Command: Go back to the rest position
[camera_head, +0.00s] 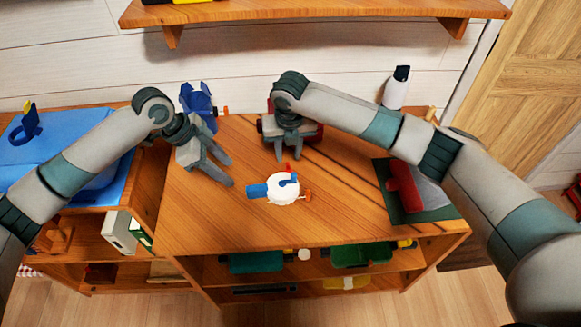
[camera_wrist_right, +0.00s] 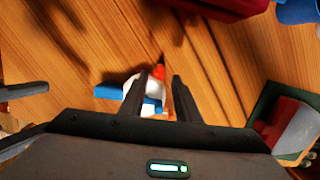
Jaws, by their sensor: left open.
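My left gripper (camera_head: 222,172) is open and empty above the left part of the wooden cabinet top (camera_head: 340,225). My right gripper (camera_head: 290,155) is over the middle of the top, its fingers apart with a gap between them. A white round toy (camera_head: 283,189) with blue parts and a red tip sits on the top just in front of the right gripper. In the right wrist view the toy (camera_wrist_right: 150,103) is partly hidden by the right fingers (camera_wrist_right: 163,85), which appear empty.
A blue object (camera_head: 197,104) stands behind the left gripper, and a dark red one (camera_head: 268,127) is partly hidden behind the right gripper. A red and grey item (camera_head: 405,185) lies on a green base at right. A white bottle (camera_head: 396,90) stands behind. A shelf (camera_head: 310,10) hangs above.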

